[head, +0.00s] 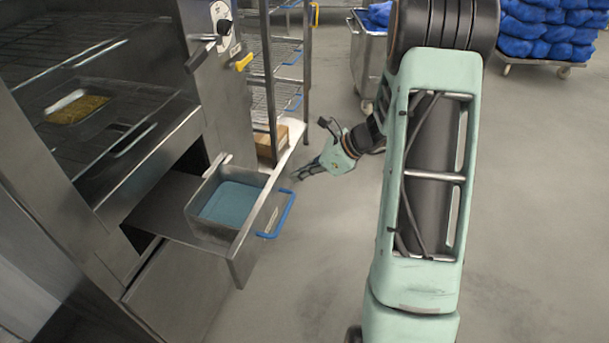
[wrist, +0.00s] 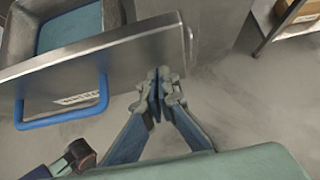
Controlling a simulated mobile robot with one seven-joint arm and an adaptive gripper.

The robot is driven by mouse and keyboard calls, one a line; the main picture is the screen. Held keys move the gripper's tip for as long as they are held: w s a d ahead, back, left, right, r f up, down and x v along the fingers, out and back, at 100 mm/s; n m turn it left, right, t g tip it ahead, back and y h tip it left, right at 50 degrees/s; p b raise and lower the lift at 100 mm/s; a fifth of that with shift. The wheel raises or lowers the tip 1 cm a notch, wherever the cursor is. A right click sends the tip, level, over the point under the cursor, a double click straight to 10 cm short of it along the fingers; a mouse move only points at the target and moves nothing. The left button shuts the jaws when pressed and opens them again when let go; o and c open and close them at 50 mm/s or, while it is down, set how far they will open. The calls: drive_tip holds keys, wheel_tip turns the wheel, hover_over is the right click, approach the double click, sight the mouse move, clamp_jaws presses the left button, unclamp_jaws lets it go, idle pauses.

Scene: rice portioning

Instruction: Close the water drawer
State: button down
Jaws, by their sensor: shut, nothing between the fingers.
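The water drawer (head: 246,232) is pulled out of the steel cabinet in the head view. It holds a steel pan of blue water (head: 229,203) and has a blue handle (head: 279,214) on its front. My gripper (head: 298,174) is to the right of the drawer front, near its far end. In the wrist view my gripper (wrist: 157,90) is shut and empty, close to the outer face of the drawer front (wrist: 130,60), to the right of the blue handle (wrist: 62,115). I cannot tell whether the fingers touch the front.
A tray of yellow food (head: 77,108) sits inside the cabinet above the drawer. A wire rack (head: 277,95) with a cardboard box (head: 272,140) stands behind it. A cart with blue bags (head: 548,30) is at the back right.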

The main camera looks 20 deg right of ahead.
drive_tip(key=shift+a, duration=0.1)
drive_tip(key=w+a+p, duration=0.2)
drive_tip(key=w+a, duration=0.6)
drive_tip(key=a, duration=0.3)
drive_tip(key=w+a+p, duration=0.2)
drive_tip(key=w+a, duration=0.5)
drive_tip(key=a, duration=0.3)
drive_tip(key=shift+w+a+r+p, duration=0.15)
drive_tip(key=shift+w+a+p, duration=0.15)
drive_tip(key=shift+w+a, duration=0.05)
drive_tip(key=shift+a+r, duration=0.1)
